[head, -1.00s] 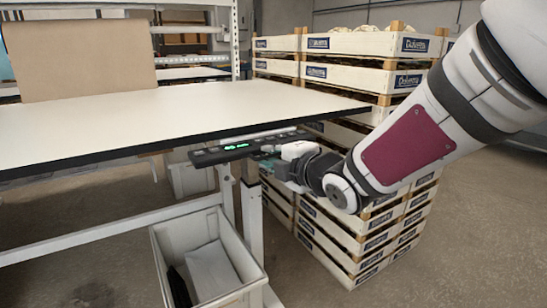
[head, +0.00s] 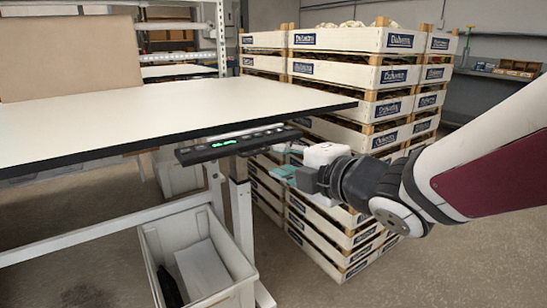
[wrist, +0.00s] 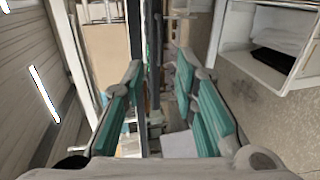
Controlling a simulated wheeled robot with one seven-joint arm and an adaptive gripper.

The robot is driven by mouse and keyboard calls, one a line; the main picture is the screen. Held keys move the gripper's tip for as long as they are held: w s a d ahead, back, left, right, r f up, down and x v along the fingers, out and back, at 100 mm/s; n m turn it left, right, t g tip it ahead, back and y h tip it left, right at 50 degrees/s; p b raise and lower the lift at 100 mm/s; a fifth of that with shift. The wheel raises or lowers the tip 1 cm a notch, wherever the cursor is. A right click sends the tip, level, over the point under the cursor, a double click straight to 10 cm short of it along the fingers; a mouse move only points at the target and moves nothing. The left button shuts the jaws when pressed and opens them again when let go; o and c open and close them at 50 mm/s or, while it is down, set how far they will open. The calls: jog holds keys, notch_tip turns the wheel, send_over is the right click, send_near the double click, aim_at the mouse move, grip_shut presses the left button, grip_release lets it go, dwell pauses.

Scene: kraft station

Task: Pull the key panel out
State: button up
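The key panel (head: 225,146) is a long, thin black bar with a green lit display, under the front edge of the white tabletop at its right end. My gripper (head: 284,160) is beside the panel's right end in the head view, with its teal fingers apart. In the wrist view my gripper (wrist: 158,90) shows two teal-padded fingers spread wide, with nothing held between them. A dark narrow bar, seemingly the panel (wrist: 157,50), runs ahead of the gap. I cannot tell the exact distance between fingers and panel.
The white tabletop (head: 170,112) lies above the panel, with a table leg (head: 242,205) below it. Stacked crates (head: 355,75) stand close behind my gripper. Floor at the right is open.

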jog(key=shift+v, duration=0.95)
jog(key=shift+d, duration=0.1)
jog(key=s+d+f+m+g+h, duration=0.2)
jog(key=s+d+m+h, duration=0.25)
jog(key=d+m, duration=0.3)
jog(key=s+d+f+m+g+h, duration=0.1)
jog(key=s+d+f+m+h, duration=0.2)
jog(key=d+m+h, duration=0.45)
jog(key=s+d+f+m+g+y, duration=0.15)
jog(key=s+m+g, duration=0.35)
jog(key=s, duration=0.7)
jog(key=s+f+m+g+y, duration=0.2)
jog(key=s+m+g, duration=0.25)
jog(key=s, duration=0.75)
notch_tip(320, 180, up, 30)
jog(key=t+p, duration=0.3)
jog(key=p, duration=2.6)
jog(key=shift+s+t, duration=0.3)
jog(key=shift+t, duration=0.05)
